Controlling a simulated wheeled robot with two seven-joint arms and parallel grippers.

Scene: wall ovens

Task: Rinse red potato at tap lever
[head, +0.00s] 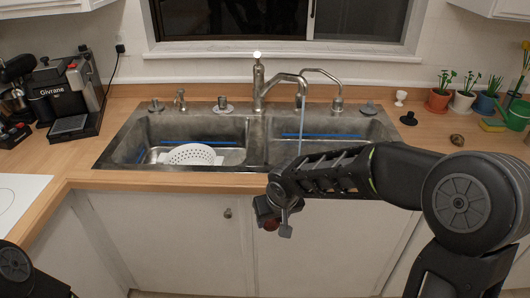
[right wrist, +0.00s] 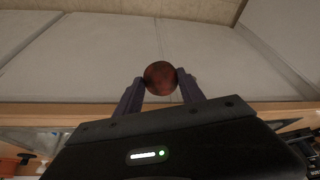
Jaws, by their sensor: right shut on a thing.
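A small red potato (right wrist: 161,78) is held between the two fingers of my right gripper (right wrist: 161,88) in the right wrist view. In the head view the right gripper (head: 271,212) hangs in front of the cabinet doors, below the counter's front edge, with the potato (head: 271,225) partly showing as a dark red patch. The faucet (head: 285,80) stands behind the double sink, and a thin stream of water (head: 300,125) falls from its spout. The tap lever (head: 257,60) stands upright on the faucet body. My left gripper is out of view.
The double sink (head: 112,157) is set in a wooden counter (head: 110,178). A white colander (head: 190,154) sits in its left basin. A coffee machine (head: 75,90) stands at left; potted plants (head: 437,101) stand at right.

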